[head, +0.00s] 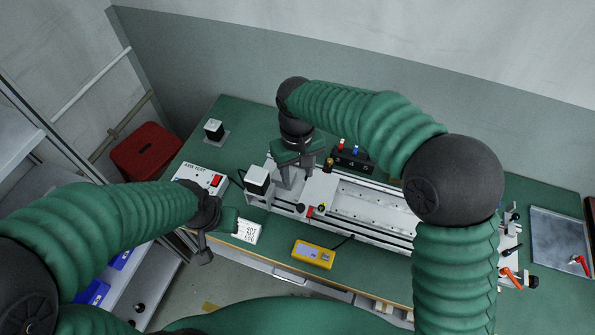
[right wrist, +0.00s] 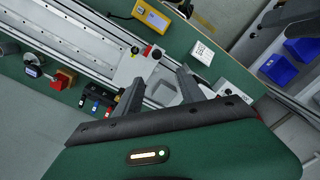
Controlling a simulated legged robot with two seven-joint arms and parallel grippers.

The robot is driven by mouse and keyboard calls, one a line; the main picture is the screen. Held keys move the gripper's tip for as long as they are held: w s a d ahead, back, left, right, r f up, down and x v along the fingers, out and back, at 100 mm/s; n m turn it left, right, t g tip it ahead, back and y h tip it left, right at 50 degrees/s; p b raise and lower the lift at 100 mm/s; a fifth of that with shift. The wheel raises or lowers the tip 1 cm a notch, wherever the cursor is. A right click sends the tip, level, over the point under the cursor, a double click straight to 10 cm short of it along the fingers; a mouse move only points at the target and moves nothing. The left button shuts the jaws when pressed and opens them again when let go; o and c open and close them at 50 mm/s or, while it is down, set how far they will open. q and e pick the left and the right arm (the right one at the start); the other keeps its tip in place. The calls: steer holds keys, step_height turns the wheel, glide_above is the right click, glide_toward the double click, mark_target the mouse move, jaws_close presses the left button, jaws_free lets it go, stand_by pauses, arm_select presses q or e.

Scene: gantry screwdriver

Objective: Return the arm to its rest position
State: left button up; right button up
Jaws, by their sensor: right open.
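My right arm (head: 458,180) arches over the bench from the right. Its gripper (head: 292,178) points down above the left end of the silver gantry (head: 370,210), beside the motor block (head: 258,178) and the carriage plate (head: 320,188). In the right wrist view the two grey fingers (right wrist: 160,88) stand apart with nothing held between them. The carriage plate (right wrist: 136,66) lies beyond the fingers there.
A yellow device (head: 313,254) lies at the front of the green bench (head: 550,205). A white AXIS TEST box (head: 200,177) and a black terminal block (head: 352,158) stand nearby. A metal tray (head: 558,240) is at the right.

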steer(key=s+d+f+m+t, duration=0.1)
steer(key=s+d+m, duration=0.1)
steer(key=s+d, duration=0.2)
steer(key=s+d+f+m, duration=0.2)
steer(key=s+d, duration=0.3)
steer(key=d, duration=0.6)
steer(key=s+d+f+m+t, duration=0.1)
steer(key=s+d, duration=0.3)
steer(key=d, duration=0.3)
steer(key=shift+s+d+f+m+t+b, duration=0.3)
steer(key=shift+s+f+m+b, duration=0.05)
steer(key=shift+f+m+b, duration=0.1)
steer(key=shift+d, duration=0.2)
steer(key=shift+d, duration=0.1)
steer(key=shift+a, duration=0.25)
